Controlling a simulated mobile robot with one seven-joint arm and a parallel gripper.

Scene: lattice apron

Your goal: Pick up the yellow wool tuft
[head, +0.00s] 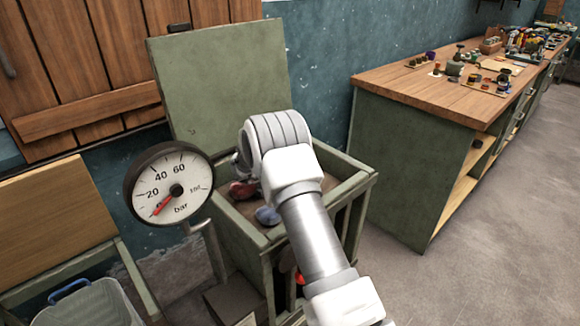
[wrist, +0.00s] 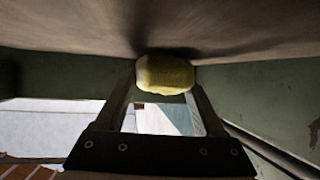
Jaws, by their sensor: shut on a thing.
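The yellow wool tuft (wrist: 165,76) is a pale yellow rounded lump between the fingertips of my gripper (wrist: 165,80) in the wrist view. My gripper is shut on it. The tuft lies close against a brownish surface (wrist: 70,30) in that view; I cannot tell whether it touches. In the head view my arm reaches into an open green box, and its links hide the gripper and the tuft.
The green box (head: 357,168) has a raised lid (head: 220,75). A red thing (head: 243,189) and a blue-grey thing (head: 267,215) lie in it. A pressure gauge (head: 168,192) stands at its left. A cluttered workbench (head: 415,85) is at the right, with clear floor before it.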

